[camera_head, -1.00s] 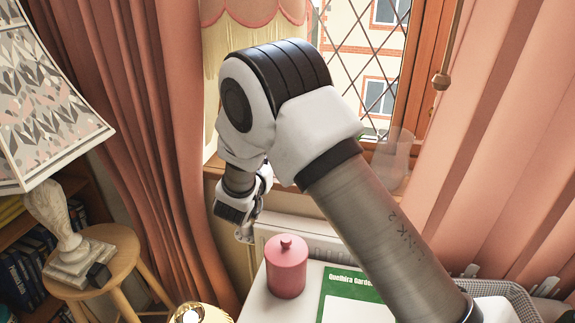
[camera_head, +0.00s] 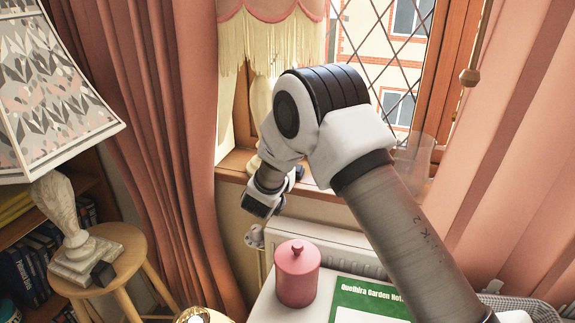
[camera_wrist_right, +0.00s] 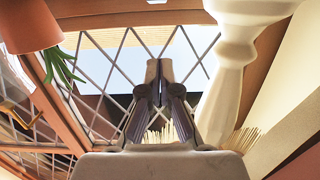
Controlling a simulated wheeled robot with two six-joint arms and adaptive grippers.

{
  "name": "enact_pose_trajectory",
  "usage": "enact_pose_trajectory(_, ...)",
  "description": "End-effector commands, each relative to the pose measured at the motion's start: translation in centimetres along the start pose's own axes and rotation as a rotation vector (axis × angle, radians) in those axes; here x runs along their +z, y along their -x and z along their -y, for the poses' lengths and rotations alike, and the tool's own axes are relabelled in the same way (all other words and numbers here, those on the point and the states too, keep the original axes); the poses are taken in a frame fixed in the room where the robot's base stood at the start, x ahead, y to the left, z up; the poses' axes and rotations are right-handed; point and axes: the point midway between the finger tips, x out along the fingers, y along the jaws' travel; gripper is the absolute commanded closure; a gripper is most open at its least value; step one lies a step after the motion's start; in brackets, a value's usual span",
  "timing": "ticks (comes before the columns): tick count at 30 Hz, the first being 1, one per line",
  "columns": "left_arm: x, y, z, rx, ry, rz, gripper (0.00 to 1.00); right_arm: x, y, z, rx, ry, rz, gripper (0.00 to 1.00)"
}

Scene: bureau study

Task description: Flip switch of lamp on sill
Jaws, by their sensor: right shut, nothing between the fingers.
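The lamp on the sill has a pink shade with cream fringe (camera_head: 270,35) at the top of the head view. Its pale stem (camera_head: 260,98) shows below, partly hidden by my right arm. In the right wrist view, which appears upside down, the white turned lamp stem (camera_wrist_right: 229,75) stands right of my right gripper (camera_wrist_right: 159,72). That gripper is shut and empty, with its fingertips apart from the stem in the picture. I cannot make out the switch. My left gripper is out of view.
A potted plant (camera_wrist_right: 28,25) is left in the wrist view, near the leaded window. A glass (camera_head: 414,158) stands on the sill (camera_head: 232,163). Below are a pink lidded jar (camera_head: 297,273) and a green paper (camera_head: 365,298). Another lamp (camera_head: 55,95) stands at left. Curtains (camera_head: 150,120) flank the window.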

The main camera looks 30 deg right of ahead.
Motion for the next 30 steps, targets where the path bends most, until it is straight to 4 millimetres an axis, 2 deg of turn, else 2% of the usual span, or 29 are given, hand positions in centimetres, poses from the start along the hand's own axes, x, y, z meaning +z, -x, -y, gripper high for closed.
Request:
enact_pose_trajectory(3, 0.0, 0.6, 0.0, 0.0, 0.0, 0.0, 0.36, -0.1, -2.7, -0.1, 0.004, -0.002, 0.001, 1.0)
enact_pose_trajectory(7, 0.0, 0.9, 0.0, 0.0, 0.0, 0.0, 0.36, 0.3, -5.2, -0.1, 0.002, 0.002, 0.001, 1.0)
enact_pose_trajectory(10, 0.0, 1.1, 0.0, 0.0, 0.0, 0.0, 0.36, 2.3, -5.4, 0.0, 0.0, 0.004, 0.003, 1.0)
enact_pose_trajectory(15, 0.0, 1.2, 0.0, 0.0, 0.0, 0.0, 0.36, 3.7, -5.8, 0.0, -0.001, 0.001, 0.0, 1.0)
enact_pose_trajectory(25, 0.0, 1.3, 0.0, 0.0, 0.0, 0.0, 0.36, 3.9, -5.8, 0.0, 0.0, 0.0, 0.002, 1.0)
enact_pose_trajectory(28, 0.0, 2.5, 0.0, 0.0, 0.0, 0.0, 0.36, 3.6, -6.0, 0.0, 0.002, 0.0, 0.048, 1.0)
enact_pose_trajectory(30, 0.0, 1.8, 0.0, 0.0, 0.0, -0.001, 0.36, 4.2, -6.0, 0.0, 0.001, 0.002, 0.044, 1.0)
